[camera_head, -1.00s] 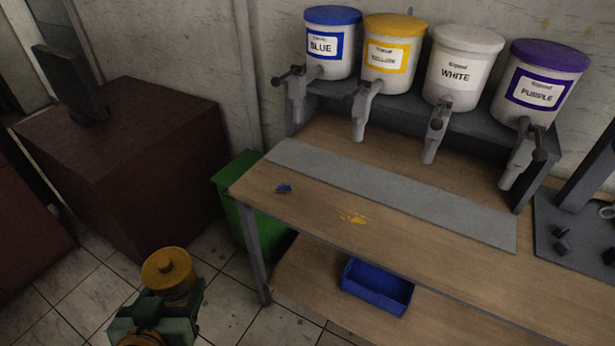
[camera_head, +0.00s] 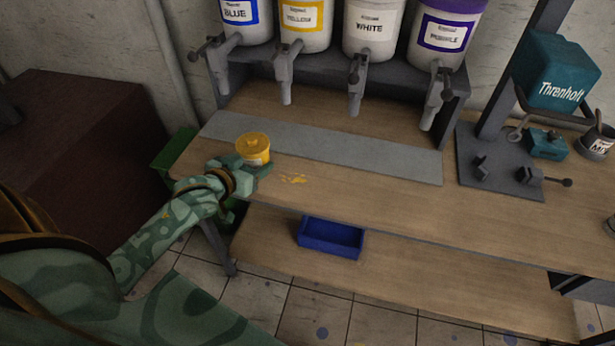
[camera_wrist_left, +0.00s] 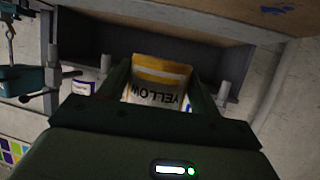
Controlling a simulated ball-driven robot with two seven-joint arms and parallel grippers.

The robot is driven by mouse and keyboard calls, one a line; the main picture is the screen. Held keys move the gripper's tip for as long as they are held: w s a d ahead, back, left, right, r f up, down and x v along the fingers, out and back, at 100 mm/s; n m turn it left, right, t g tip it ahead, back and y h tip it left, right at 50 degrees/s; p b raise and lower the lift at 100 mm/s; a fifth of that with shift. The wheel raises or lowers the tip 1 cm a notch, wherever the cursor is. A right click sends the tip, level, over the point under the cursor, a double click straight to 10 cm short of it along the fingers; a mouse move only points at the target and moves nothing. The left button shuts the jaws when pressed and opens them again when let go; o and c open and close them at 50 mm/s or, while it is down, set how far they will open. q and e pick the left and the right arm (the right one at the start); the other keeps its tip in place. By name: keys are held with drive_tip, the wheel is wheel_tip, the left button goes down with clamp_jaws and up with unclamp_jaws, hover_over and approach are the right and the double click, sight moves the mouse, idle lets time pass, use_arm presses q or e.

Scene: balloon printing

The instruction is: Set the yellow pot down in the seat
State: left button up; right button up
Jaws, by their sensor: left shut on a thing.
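My left gripper (camera_head: 254,165) is shut on the yellow pot (camera_head: 253,143), a small upright tub with a yellow lid, over the left end of the wooden bench. In the left wrist view, the pot (camera_wrist_left: 158,78) sits between the two fingers with its YELLOW label upside down. I cannot tell for certain which part is the seat. A dark metal stand (camera_head: 476,145) with small brackets is on the bench at the right, well away from the pot. My right gripper is not in view.
Labelled blue (camera_head: 235,13), yellow (camera_head: 305,22), white (camera_head: 372,30) and purple (camera_head: 445,36) tubs with taps line the back shelf. A grey strip (camera_head: 350,153) runs below them. A teal Threnholt box (camera_head: 560,75) is at upper right. A blue bin (camera_head: 331,237) is on the lower shelf.

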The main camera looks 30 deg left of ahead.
use_arm(q)
drive_tip(key=w+d+f+b, duration=0.3)
drive_tip(key=w+d+f, duration=0.1)
drive_tip(key=w, duration=0.3)
drive_tip(key=b, duration=0.2)
hover_over(302, 184)
drive_tip(key=f, duration=0.4)
drive_tip(key=shift+s+a+f, duration=0.25)
drive_tip(key=shift+f, duration=0.15)
drive_tip(key=shift+w+f, duration=0.15)
drive_tip(key=shift+f, duration=0.05)
drive_tip(key=f, duration=0.1)
drive_tip(key=f+b, duration=0.2)
drive_tip(key=shift+w+d+f, duration=0.25)
drive_tip(key=shift+f, duration=0.15)
drive_tip(key=shift+r, duration=0.1)
drive_tip(key=o, duration=1.1)
